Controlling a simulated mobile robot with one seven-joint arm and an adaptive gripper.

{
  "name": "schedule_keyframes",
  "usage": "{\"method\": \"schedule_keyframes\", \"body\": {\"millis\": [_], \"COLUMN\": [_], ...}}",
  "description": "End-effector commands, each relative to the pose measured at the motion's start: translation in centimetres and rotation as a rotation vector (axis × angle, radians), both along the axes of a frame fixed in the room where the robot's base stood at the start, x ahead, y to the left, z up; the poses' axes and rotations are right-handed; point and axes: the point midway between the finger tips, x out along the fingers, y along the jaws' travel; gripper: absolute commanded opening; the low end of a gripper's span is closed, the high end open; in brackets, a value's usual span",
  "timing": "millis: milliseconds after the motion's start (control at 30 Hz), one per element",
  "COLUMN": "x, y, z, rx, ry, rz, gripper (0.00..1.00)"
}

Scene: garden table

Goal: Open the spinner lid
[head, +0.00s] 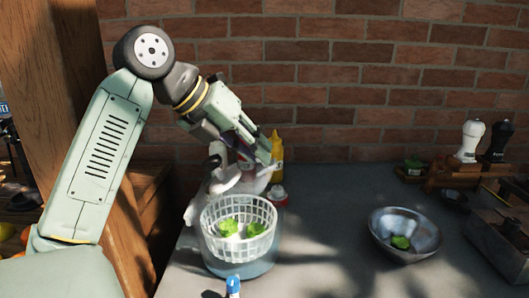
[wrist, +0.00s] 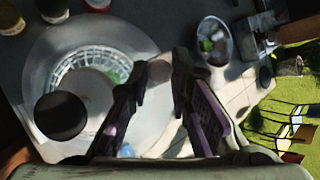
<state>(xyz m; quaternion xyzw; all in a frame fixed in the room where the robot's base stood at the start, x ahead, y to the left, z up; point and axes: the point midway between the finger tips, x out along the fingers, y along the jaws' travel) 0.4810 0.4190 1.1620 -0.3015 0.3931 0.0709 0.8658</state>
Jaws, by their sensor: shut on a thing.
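The spinner's white basket (head: 211,222) sits in its clear bowl (head: 236,268) near the table's left side, with green leaves (head: 229,228) inside. Its open top shows in the head view. The pale spinner lid (head: 224,183) is tilted up behind and above the basket, partly hidden by my gripper. In the wrist view the lid (wrist: 92,92) is a see-through disc with a black knob (wrist: 60,115), and the basket (wrist: 65,68) shows past it. My gripper (wrist: 162,62) is shut on the lid; the exact contact is hard to see.
A metal bowl (head: 379,227) with a green leaf stands to the right. A yellow bottle (head: 277,147) and a red-capped jar (head: 277,195) stand close behind the spinner. A blue-capped item (head: 233,284) is in front. The table between spinner and metal bowl is clear.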

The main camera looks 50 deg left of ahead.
Motion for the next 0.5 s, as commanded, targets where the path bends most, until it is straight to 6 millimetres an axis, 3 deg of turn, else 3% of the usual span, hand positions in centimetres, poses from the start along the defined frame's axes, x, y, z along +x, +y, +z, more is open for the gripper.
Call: {"method": "schedule_keyframes", "body": {"millis": [433, 467, 500], "x": [-0.02, -0.01, -0.01], "y": [0.25, 0.25, 0.25], "z": [0.13, 0.13, 0.13], "rx": [-0.005, -0.004, -0.004], "ry": [-0.008, -0.007, -0.007], "rz": [-0.003, -0.003, -0.003], "gripper": [0.0, 0.2, 0.23]}}
